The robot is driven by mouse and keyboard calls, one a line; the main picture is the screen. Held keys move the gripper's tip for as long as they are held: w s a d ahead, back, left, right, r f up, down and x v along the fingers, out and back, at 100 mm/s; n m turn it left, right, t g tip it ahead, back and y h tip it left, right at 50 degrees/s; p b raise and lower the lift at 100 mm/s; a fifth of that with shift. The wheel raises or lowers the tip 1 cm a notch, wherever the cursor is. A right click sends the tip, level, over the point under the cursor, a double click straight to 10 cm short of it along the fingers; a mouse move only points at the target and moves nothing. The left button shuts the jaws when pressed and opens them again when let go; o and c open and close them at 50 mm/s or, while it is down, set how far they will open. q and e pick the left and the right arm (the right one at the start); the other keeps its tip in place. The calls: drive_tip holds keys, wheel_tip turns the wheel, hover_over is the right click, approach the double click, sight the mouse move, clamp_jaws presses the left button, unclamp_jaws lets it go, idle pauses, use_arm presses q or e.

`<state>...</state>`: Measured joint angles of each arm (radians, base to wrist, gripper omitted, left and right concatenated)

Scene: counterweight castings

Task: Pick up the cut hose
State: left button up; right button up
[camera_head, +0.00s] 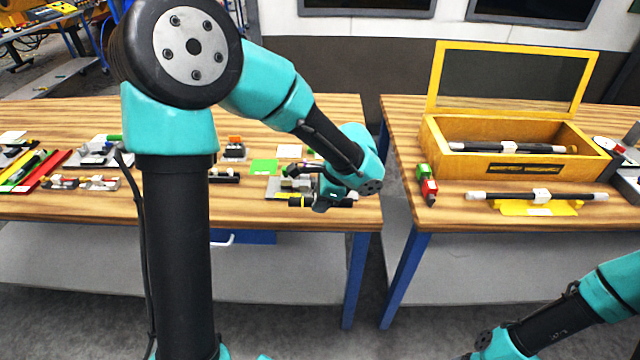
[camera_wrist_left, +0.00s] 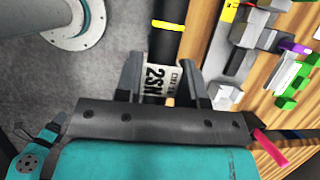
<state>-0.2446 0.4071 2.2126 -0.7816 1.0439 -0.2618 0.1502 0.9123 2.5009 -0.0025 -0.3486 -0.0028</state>
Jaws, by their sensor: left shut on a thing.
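The cut hose (camera_wrist_left: 166,45) is a black tube with a yellow band and a white label reading 2SN. In the left wrist view it runs up from between the fingers of my left gripper (camera_wrist_left: 162,80), which is shut on its labelled part. In the head view the left gripper (camera_head: 320,203) is at the front edge of the left table, and the dark hose (camera_head: 343,203) shows on both sides of it. I cannot tell whether the hose touches anything below. My right gripper is out of view; only part of that arm shows at lower right.
Behind the hose is a grey fixture (camera_head: 283,186) with green and white blocks. The right table holds an open yellow box (camera_head: 510,165) with a rod inside, another rod on a yellow stand (camera_head: 538,209), and a red-green block (camera_head: 427,185). A gap separates the tables.

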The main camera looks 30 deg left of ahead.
use_arm(q)
drive_tip(key=shift+s+d+r, duration=0.1)
drive_tip(key=shift+s+d, duration=0.2)
drive_tip(key=shift+s, duration=0.3)
drive_tip(key=shift+s+d+r, duration=0.1)
drive_tip(key=shift+s+d, duration=0.2)
drive_tip(key=shift+s, duration=0.25)
